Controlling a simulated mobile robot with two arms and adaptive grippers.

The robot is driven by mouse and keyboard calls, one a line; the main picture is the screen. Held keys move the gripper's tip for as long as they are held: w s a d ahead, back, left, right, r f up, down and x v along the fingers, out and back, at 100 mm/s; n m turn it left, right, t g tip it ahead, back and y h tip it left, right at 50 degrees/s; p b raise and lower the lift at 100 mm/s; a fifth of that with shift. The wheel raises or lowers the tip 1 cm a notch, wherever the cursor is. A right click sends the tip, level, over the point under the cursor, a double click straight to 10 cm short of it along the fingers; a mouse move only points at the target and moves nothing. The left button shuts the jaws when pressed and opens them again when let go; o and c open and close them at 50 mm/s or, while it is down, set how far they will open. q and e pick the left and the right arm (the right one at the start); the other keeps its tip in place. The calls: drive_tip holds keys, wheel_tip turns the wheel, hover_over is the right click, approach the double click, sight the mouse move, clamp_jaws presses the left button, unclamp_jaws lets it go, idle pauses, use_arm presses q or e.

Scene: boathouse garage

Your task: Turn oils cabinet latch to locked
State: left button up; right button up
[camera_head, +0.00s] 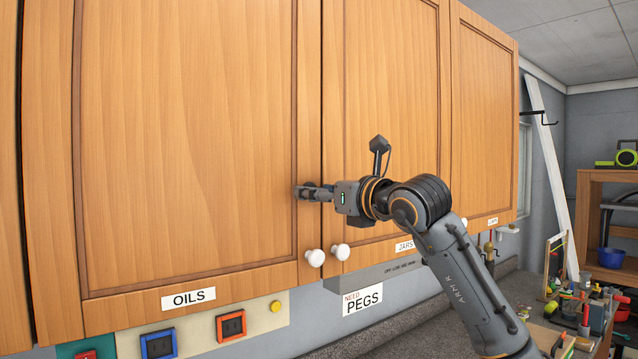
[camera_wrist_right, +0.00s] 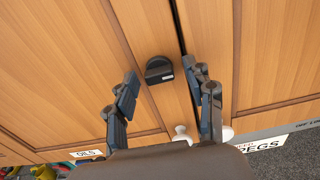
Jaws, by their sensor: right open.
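The oils cabinet (camera_head: 185,130) is a wooden door with an OILS label (camera_head: 188,298). Its latch (camera_wrist_right: 159,70) is a small black round knob with a raised grip and a tiny pale label, near the door's right edge in the right wrist view. My right gripper (camera_head: 314,192) is at the door's edge in the head view, where it hides most or all of the latch. In the wrist view its two fingers are open, one on each side of the latch, with visible gaps and nothing held. I cannot read the latch's label. My left gripper is not in view.
White round knobs (camera_head: 315,258) sit low on the oils door and the neighbouring JARS door (camera_head: 385,110). A grey strip and a PEGS sign (camera_head: 362,298) are below. A cluttered bench (camera_head: 545,310) stands at the lower right.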

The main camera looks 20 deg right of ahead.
drive_tip(key=shift+w, duration=0.1)
clamp_jaws()
drive_tip(key=shift+n, duration=0.3)
drive_tip(key=shift+n+b, duration=1.75)
drive_tip(key=shift+n, duration=6.85)
